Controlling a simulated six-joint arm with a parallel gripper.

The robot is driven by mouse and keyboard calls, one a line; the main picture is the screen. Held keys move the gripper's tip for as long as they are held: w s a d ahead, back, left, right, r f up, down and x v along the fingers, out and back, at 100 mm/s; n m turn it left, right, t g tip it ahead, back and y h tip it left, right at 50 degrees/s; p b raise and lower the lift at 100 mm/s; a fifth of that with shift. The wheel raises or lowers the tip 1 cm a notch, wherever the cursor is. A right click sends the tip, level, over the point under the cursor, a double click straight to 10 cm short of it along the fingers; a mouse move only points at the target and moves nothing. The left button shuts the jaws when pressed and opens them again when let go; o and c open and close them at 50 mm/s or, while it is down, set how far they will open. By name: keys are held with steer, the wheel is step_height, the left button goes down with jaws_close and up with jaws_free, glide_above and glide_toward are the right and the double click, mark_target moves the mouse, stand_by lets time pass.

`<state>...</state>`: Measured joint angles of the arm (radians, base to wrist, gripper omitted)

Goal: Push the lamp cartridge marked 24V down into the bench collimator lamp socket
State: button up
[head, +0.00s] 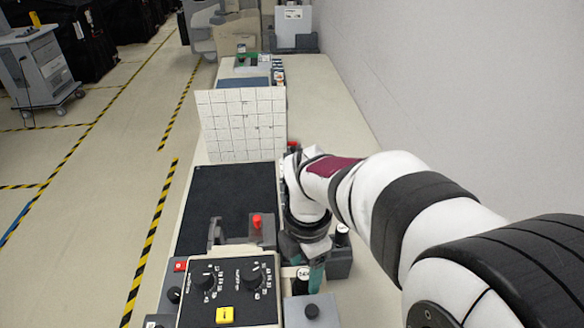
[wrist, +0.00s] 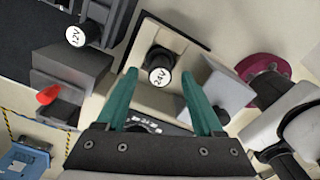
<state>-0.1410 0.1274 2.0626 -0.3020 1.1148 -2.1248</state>
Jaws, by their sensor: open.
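The lamp cartridge marked 24V (wrist: 159,76) is black with a round white label on its end. In the wrist view it stands on a beige plate (wrist: 186,37), its dark base on the plate; how deep it sits in a socket cannot be told. In the head view its label (head: 304,273) shows beside my gripper (head: 316,270). My gripper (wrist: 159,74) has two teal fingers, open, one on each side of the cartridge in the wrist view, with gaps between. The lamp socket itself is not clearly visible.
A second cartridge marked 12V (wrist: 75,37) stands in a grey holder. A control panel (head: 230,290) with two dials and a yellow button lies left of my gripper. A red knob (head: 257,221) stands up nearby. A dark mat (head: 225,205) and a white grid board (head: 240,125) are farther back.

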mark_target(304, 274)
step_height(304, 274, up, 14)
steer(key=shift+f, duration=0.25)
steer(key=s+f+m+y, duration=0.1)
steer(key=s+f+m, duration=0.4)
steer(key=s+m, duration=0.4)
steer(key=s+d+f+m, duration=0.1)
steer(key=s+f+m, duration=0.4)
steer(key=m, duration=1.4)
steer(key=s, duration=0.4)
steer(key=shift+f+y, duration=0.4)
